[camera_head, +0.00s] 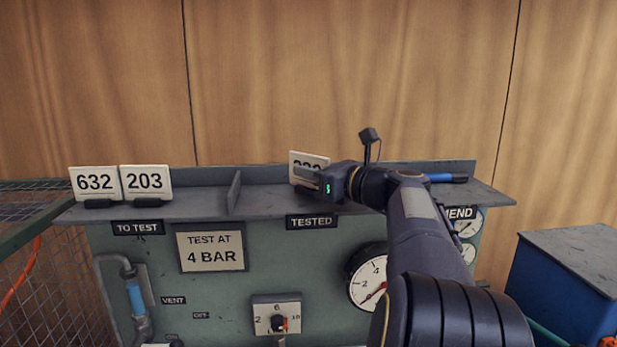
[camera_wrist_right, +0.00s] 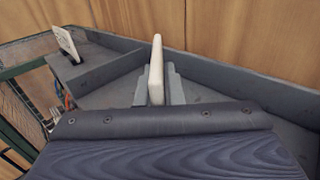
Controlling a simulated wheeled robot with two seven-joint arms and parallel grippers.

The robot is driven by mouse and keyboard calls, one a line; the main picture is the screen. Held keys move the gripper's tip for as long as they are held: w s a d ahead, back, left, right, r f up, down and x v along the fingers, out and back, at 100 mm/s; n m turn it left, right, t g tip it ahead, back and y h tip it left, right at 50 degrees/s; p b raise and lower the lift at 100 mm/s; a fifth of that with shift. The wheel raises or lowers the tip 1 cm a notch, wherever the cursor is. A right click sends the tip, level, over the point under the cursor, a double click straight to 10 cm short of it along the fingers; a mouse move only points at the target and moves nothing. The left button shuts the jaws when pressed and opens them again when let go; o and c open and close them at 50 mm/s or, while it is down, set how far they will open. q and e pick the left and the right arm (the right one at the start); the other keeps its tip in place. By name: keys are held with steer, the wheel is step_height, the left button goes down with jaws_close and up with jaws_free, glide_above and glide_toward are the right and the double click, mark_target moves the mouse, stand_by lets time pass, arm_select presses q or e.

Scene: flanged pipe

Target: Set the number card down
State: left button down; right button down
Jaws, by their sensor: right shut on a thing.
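My right gripper (camera_head: 310,179) is shut on a white number card (camera_head: 308,158) at the TESTED part of the grey shelf (camera_head: 206,203). The card is upright; the gripper covers its lower part, so its number reads only in part. In the right wrist view the card (camera_wrist_right: 156,70) shows edge-on between the two grey fingers (camera_wrist_right: 155,88). Its foot is hidden, so I cannot tell if it touches the shelf. Two other cards, 632 (camera_head: 95,182) and 203 (camera_head: 145,180), stand in black holders above the TO TEST label (camera_head: 138,228). My left gripper is out of view.
A small upright divider (camera_head: 234,192) splits the shelf left of the held card. A blue and black pen-like object (camera_head: 446,178) lies at the shelf's right end. Gauges (camera_head: 369,278) and a knob plate (camera_head: 277,317) are on the panel below. A blue box (camera_head: 570,280) stands right.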

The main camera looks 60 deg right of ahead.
steer(key=shift+a+f, duration=0.1)
steer(key=shift+f, duration=0.3)
steer(key=shift+f, duration=0.15)
steer(key=c, duration=1.6)
jaws_free()
steer(key=shift+o, duration=0.2)
steer(key=shift+r, duration=0.25)
steer(key=s+a+b, duration=0.1)
steer(key=s+b, duration=0.1)
steer(key=s, duration=1)
steer(key=shift+a+f, duration=0.15)
